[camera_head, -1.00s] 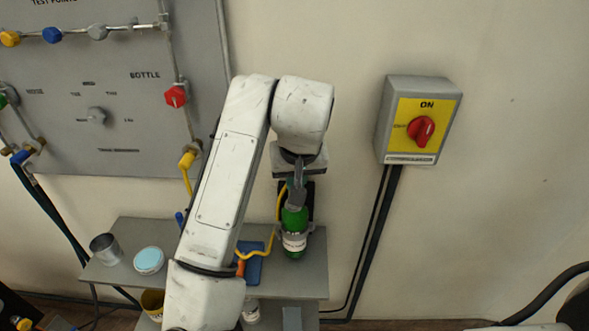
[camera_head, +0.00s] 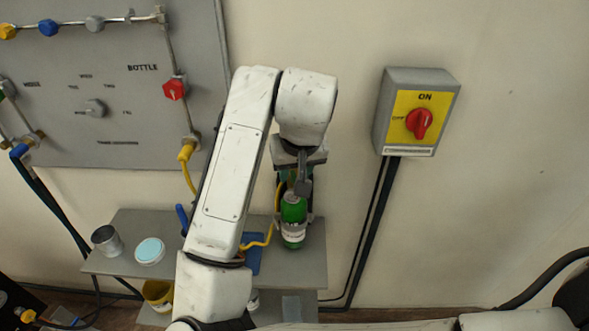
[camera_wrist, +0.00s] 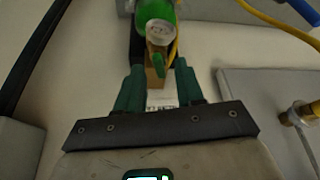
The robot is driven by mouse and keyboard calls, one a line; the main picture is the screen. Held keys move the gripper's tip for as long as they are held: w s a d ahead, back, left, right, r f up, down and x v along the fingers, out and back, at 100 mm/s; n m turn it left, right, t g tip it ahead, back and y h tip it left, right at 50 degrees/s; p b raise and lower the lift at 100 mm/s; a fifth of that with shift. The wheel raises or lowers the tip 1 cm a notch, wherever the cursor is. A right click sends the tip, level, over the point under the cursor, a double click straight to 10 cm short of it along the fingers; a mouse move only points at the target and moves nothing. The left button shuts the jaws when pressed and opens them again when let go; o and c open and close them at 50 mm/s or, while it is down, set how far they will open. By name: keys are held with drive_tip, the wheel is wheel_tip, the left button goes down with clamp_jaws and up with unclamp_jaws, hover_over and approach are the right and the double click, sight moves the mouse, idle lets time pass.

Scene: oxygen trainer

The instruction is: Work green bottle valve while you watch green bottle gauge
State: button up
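The green bottle (camera_head: 293,211) stands upright at the back of the grey shelf, with a white band on its body. In the wrist view the bottle (camera_wrist: 153,10) shows at the top. Its gauge (camera_wrist: 160,32) has a round pale face; I cannot read its needle. The green valve knob (camera_wrist: 158,64) sits on a brass-coloured valve body. My gripper (camera_wrist: 159,68) is open, its two green fingers apart on either side of the knob, with gaps visible. In the head view my gripper (camera_head: 302,182) is just above the bottle and hides its valve and gauge.
The grey shelf (camera_head: 313,265) also holds a metal cup (camera_head: 106,240) and a pale blue-topped tin (camera_head: 150,251). A yellow hose (camera_head: 262,240) runs beside the bottle. A grey panel (camera_head: 100,140) hangs at left, and a switch box with a red knob (camera_head: 419,123) at right.

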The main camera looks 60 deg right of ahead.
drive_tip(key=p+v, duration=0.1)
drive_tip(key=v, duration=0.9)
drive_tip(key=shift+r, duration=0.25)
drive_tip(key=shift+s+a, duration=0.1)
drive_tip(key=shift+s, duration=0.05)
idle(4.9)
